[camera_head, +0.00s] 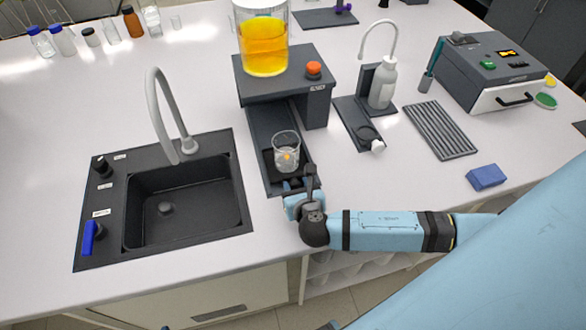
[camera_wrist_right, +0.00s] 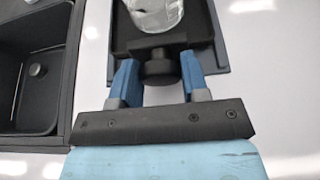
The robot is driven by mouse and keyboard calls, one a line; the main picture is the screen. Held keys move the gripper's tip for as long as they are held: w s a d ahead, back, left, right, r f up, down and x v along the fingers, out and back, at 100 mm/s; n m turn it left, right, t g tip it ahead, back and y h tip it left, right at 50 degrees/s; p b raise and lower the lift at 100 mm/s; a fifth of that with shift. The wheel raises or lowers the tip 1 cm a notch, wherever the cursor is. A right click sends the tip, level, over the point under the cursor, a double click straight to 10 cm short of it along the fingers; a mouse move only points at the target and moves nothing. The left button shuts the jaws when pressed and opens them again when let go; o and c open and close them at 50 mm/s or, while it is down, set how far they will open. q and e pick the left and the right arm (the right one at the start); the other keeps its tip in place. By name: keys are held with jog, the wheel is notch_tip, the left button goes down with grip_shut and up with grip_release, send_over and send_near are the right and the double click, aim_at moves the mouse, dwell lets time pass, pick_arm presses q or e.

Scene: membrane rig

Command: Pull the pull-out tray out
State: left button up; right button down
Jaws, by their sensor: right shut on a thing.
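The dark pull-out tray (camera_head: 268,160) sits on the base rail of the stand and carries a small glass beaker (camera_head: 286,150). The tray (camera_wrist_right: 125,38) also shows in the right wrist view, with a round black knob (camera_wrist_right: 160,68) on its front. My right gripper (camera_head: 299,184) is at the front of the tray. In the wrist view its two blue fingers (camera_wrist_right: 159,76) stand on either side of the knob, shut on it. In the head view the gripper hides the knob. My left gripper is not in view.
A vessel of orange liquid (camera_head: 263,45) stands on the dark stand (camera_head: 318,98) behind the tray. A black sink (camera_head: 140,250) is to the left. A wash bottle (camera_head: 383,84), a ridged mat (camera_head: 440,130) and a blue block (camera_head: 486,177) are to the right.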

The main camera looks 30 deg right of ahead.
jog(key=shift+s+a+r, duration=0.1)
jog(key=shift+s+a, duration=0.1)
jog(key=shift+s, duration=0.6)
jog(key=shift+s+p, duration=0.3)
jog(key=shift+p, duration=0.05)
jog(key=c, duration=0.6)
grip_release()
jog(key=shift+c, duration=0.2)
jog(key=b+v, duration=0.1)
jog(key=v, duration=1.1)
jog(key=shift+s+a, duration=0.15)
jog(key=shift+s, duration=0.1)
jog(key=shift+s+a+r, duration=0.1)
jog(key=shift+s+r, duration=0.15)
jog(key=shift+s, duration=0.35)
